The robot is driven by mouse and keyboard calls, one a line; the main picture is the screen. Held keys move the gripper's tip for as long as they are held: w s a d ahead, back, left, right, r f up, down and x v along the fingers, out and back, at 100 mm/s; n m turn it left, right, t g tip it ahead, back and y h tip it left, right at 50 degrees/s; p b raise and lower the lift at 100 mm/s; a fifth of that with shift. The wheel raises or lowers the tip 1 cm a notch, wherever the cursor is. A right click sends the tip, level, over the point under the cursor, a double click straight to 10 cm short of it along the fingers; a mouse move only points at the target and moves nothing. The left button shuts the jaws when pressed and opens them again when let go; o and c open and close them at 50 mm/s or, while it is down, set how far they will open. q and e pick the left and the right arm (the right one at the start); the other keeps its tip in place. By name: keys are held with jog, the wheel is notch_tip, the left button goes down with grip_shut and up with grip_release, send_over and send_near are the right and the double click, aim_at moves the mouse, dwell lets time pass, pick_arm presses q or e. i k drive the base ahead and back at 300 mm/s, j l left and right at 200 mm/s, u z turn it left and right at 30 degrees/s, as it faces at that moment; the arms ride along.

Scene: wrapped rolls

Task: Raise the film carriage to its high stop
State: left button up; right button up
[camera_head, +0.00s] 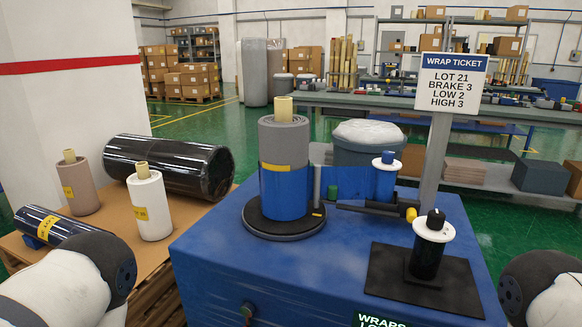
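The film carriage appears to be the dark bracket (365,209) with a yellow knob (410,215), low beside the grey post (437,160). A blue film roll (384,183) with a white disc and blue cap stands upright on it. To its left, a tall grey roll (284,140) stands upright on the round black turntable (290,230). Blue film covers the roll's lower part, with a yellow band just above. The ticket (452,82) on the post reads LOT 21, BRAKE 3, LOW 2, HIGH 3. Both arms show at the bottom corners, but neither gripper is in view.
A black film roll (429,248) with a white disc stands on a black pad (385,268) at the right of the blue machine top (225,225). Wrapped rolls, including a large black one (165,165), occupy the wooden pallet at left.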

aim_at(409, 209)
jog(key=i+l+u, duration=0.15)
jog(key=l, duration=0.2)
jog(key=i+l+u, duration=0.15)
jog(key=l, duration=0.25)
jog(key=i+l+u, duration=0.2)
jog(key=l, duration=0.2)
